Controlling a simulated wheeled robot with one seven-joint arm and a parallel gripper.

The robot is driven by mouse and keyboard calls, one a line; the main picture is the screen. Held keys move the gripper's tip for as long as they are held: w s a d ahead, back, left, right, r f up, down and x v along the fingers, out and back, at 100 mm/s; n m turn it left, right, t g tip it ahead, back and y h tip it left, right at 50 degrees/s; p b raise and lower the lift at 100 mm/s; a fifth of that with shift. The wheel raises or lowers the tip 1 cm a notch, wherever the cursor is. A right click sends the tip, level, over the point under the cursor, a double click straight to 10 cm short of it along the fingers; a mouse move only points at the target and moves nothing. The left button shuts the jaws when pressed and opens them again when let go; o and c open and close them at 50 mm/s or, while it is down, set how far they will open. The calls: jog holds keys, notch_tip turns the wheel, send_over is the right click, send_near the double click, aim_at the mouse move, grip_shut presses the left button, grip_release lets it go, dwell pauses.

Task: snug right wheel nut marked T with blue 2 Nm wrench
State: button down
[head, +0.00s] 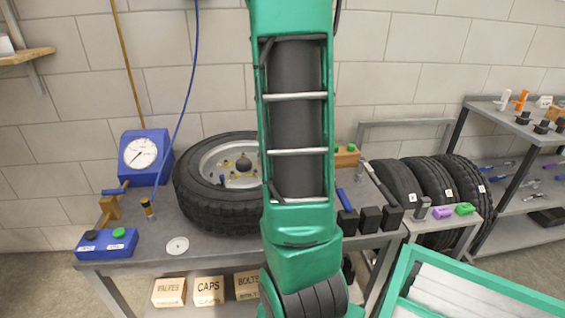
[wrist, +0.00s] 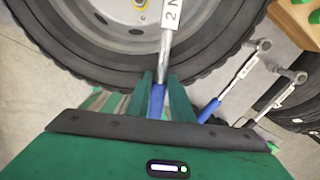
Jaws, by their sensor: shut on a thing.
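My gripper (wrist: 160,90) is shut on the blue handle of a wrench (wrist: 157,101) in the wrist view. The wrench has a grey shaft and a white label (wrist: 171,14) reading "2 N", cut off by the top edge, so its head is out of view. A wheel with a black tyre (wrist: 73,44) and grey rim lies beyond it, with a nut or bolt on the rim near the top edge. In the head view a wheel (head: 190,190) lies flat on the bench, partly behind my arm. No nut marked T can be made out. My gripper is hidden there.
The bench (head: 205,258) also bears a blue gauge (head: 146,155) and black blocks (head: 370,220). Several tyres (head: 430,183) stand at right, behind a green frame (head: 500,284).

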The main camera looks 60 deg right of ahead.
jog(key=shift+w+d+r, duration=0.15)
jog(key=shift+r, duration=0.15)
jog(key=shift+w+d+r+g, duration=0.1)
jog(key=shift+w+r+g, duration=0.2)
jog(key=shift+r, duration=0.45)
jog(key=shift+w+d+r+g+y, duration=0.1)
jog(key=shift+w+r+g+y, duration=0.15)
jog(key=shift+r, duration=0.45)
dwell(0.5)
